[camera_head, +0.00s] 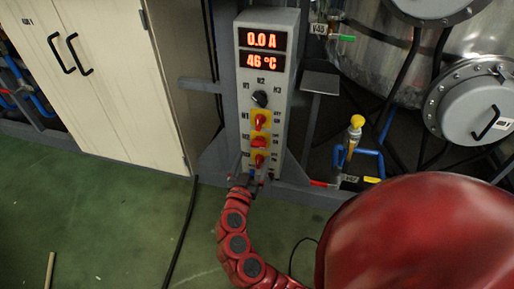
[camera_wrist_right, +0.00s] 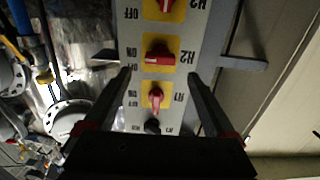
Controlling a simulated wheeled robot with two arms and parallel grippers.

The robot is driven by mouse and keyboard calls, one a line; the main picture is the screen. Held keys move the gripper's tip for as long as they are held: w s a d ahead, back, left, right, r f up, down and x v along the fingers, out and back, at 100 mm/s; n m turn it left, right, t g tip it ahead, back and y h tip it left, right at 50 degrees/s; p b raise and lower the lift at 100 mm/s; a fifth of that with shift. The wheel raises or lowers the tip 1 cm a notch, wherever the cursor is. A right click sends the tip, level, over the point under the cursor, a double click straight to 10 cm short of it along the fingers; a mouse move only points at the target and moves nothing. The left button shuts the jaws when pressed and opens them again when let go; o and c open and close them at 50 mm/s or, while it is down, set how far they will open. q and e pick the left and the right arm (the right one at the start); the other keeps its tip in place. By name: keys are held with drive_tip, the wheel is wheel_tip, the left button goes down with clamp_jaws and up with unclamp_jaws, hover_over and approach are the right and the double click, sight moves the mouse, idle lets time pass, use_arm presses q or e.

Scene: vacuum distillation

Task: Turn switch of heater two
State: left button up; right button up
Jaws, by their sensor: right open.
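The grey control panel (camera_head: 241,110) stands upright with three red switches on yellow plates, one above another. The heater two switch (camera_head: 260,142), marked H2, is the middle one. In the wrist view the H2 switch (camera_wrist_right: 159,56) has its red handle lying crosswise, while the H1 switch (camera_wrist_right: 155,97) and H3 switch (camera_wrist_right: 166,7) have handles along the panel. My right gripper (camera_head: 252,172) is open in front of the panel's lower part. In the wrist view its fingers (camera_wrist_right: 158,75) lie apart on either side of the switch column, with nothing between them. My left gripper is not in view.
Displays (camera_head: 262,50) on the panel read 0.0 A and 46 °C. A black knob (camera_head: 261,98) sits above the switches. A beige cabinet (camera_head: 110,75) stands left, a steel vessel (camera_head: 375,50) right. A small grey shelf (camera_head: 321,82) juts out beside the panel. Green floor is open at left.

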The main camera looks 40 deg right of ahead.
sight(258, 146)
drive_tip(key=x, duration=0.6)
drive_tip(key=c, duration=1.4)
